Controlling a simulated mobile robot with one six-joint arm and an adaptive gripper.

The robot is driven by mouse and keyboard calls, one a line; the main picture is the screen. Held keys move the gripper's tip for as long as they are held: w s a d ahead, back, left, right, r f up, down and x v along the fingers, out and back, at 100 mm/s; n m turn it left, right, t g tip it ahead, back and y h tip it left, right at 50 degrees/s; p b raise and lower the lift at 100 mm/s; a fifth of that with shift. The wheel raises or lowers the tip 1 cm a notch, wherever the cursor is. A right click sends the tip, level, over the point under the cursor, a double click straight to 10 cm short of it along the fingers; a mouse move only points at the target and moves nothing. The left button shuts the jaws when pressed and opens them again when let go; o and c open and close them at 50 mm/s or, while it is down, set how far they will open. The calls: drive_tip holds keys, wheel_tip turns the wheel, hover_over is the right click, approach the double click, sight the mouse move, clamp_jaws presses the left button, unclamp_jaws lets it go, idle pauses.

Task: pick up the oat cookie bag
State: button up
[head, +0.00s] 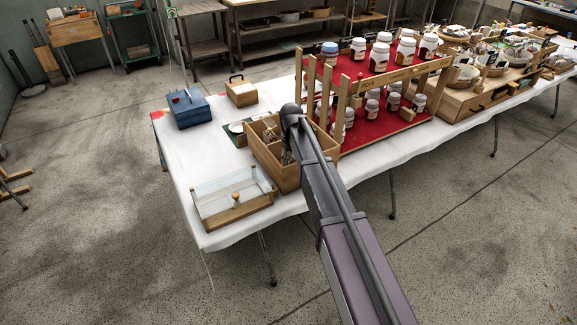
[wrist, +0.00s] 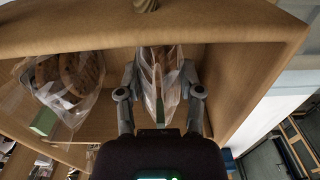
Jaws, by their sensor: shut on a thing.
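In the wrist view, my gripper (wrist: 160,88) has its two fingers on either side of a clear plastic bag (wrist: 157,72) and is shut on it. The bag looks narrow here, with brownish contents; I cannot read which cookie it holds. A second clear bag with brown round cookies (wrist: 72,75) and a green label lies to the left, apart from the fingers. Both bags are inside a wooden crate (wrist: 225,28). In the head view this crate (head: 268,165) stands on the white-covered table, and my arm and gripper hide much of its inside.
A glass-sided wooden display box (head: 238,213) stands at the front left. A blue box (head: 189,110) and a small wooden box (head: 241,94) are behind. A wooden rack (head: 425,68) with several jars stands close on the right. The left table end has bare white cloth (head: 185,165).

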drive_tip(key=shift+r, duration=0.1)
idle(0.3)
wheel_tip(320, 180, up, 18)
drive_tip(key=p, duration=1.8)
drive_tip(key=shift+w+d, duration=0.1)
idle(0.6)
